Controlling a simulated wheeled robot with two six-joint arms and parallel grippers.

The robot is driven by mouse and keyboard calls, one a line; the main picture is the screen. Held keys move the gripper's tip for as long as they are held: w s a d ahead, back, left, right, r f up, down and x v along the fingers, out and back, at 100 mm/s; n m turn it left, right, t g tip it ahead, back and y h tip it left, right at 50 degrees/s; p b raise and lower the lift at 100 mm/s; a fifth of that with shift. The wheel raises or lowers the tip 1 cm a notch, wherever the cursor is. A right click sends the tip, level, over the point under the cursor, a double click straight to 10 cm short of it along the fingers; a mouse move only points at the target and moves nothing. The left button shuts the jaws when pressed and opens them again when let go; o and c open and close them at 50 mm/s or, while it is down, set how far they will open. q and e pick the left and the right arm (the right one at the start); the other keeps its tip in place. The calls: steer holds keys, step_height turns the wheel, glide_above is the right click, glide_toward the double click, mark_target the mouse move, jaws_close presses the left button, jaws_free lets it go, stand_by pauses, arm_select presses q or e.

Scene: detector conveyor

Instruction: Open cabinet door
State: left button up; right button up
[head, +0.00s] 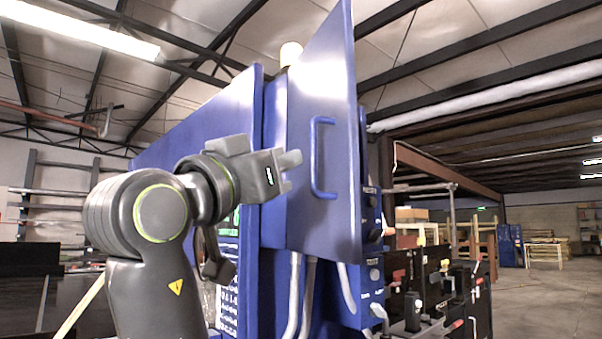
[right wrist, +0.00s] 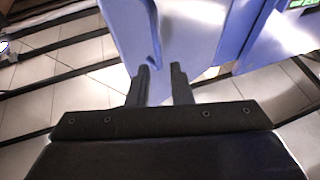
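The blue cabinet door (head: 300,110) carries a blue bar handle (head: 322,157) on its face, and its panel stands at an angle to the blue cabinet body (head: 225,115). My right gripper (head: 293,163) is just left of the handle in the head view, close to the door face. In the right wrist view its two dark fingers (right wrist: 160,84) are apart, with nothing visibly clamped between them. The door (right wrist: 195,30) and its handle (right wrist: 152,32) show just beyond the fingertips. Contact with the door cannot be told. My left gripper is not in view.
Buttons and a knob sit on a blue panel (head: 370,205) right of the door. Grey conduits (head: 308,295) run below it. A cluttered tool bench (head: 430,300) stands at lower right. Open floor (head: 550,295) lies beyond it.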

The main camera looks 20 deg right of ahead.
steer(key=b+v, duration=0.2)
steer(key=v, duration=0.6)
steer(key=shift+a+b, duration=0.25)
steer(key=shift+b, duration=0.15)
steer(key=shift+s, duration=0.15)
